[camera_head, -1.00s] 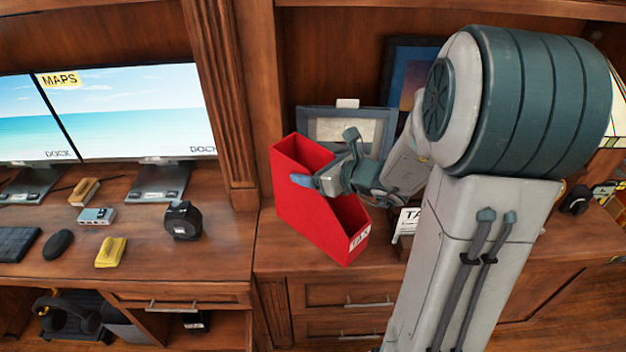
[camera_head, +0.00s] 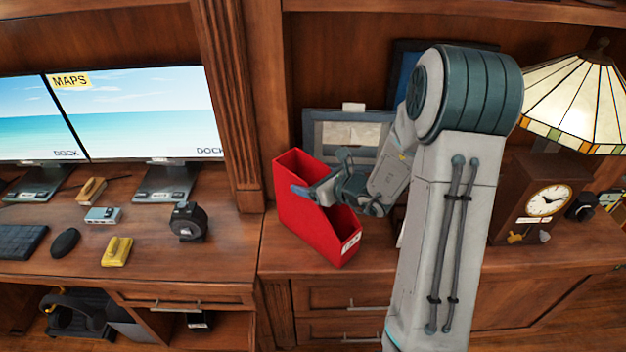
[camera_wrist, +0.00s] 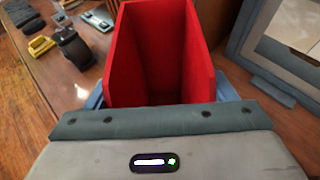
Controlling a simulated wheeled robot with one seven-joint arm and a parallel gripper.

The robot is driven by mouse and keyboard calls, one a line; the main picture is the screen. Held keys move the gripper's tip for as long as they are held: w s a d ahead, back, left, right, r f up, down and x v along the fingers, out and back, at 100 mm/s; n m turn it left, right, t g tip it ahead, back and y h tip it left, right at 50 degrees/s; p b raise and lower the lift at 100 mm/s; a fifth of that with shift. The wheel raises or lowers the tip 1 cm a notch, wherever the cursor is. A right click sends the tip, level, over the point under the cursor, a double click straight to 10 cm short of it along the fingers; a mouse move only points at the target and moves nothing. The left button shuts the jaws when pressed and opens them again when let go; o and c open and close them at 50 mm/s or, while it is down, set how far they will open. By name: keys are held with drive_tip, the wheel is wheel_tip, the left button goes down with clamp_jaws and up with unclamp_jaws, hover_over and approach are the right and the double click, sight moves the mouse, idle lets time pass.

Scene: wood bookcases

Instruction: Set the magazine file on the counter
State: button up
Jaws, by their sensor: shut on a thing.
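The red magazine file (camera_head: 318,228) is upright at the left end of the wooden counter (camera_head: 283,262), with a white label low on its narrow front. My gripper (camera_head: 312,193) is shut on the file, with one blue finger showing against its side wall. In the wrist view the open, empty top of the file (camera_wrist: 160,50) lies between my two blue fingers. The file's base looks at or very near the counter surface; I cannot tell if it touches.
A framed picture (camera_head: 345,132) stands behind the file. A clock (camera_head: 545,203) and a stained-glass lamp (camera_head: 580,100) stand to the right. The desk (camera_head: 150,225) at left holds monitors, a black tape measure (camera_head: 188,222) and a yellow item (camera_head: 117,251). A wooden post (camera_head: 228,100) rises behind left.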

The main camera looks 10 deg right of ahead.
drive_tip(key=shift+f, duration=0.15)
drive_tip(key=o, duration=1.5)
drive_tip(key=shift+o, duration=0.2)
